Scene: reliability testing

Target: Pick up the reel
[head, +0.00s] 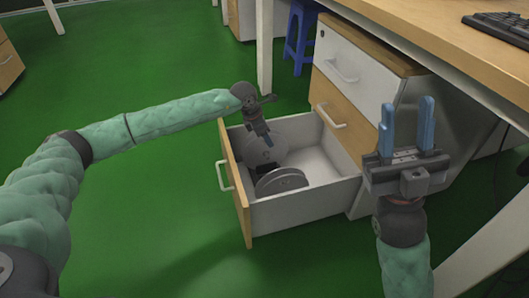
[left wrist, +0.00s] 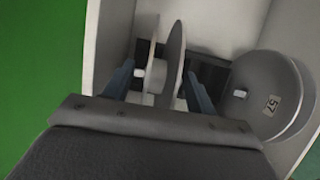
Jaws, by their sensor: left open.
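An open white drawer (head: 305,207) with a wooden front holds two grey reels. That gripper reaches down into the drawer and is open. In the left wrist view, a reel (left wrist: 172,60) stands on edge between its two blue fingers (left wrist: 158,90), with no clear sign of contact. Another reel (left wrist: 250,98), labelled 57, leans at the right. My right gripper (head: 407,125) is open and empty, pointing up in front of the cabinet.
The drawer belongs to a cabinet (head: 350,65) under a wooden desk (head: 440,40). A keyboard (head: 500,27) lies on the desk. A blue stool (head: 298,38) stands behind. The drawer walls closely surround my left gripper. Green floor is clear on the left.

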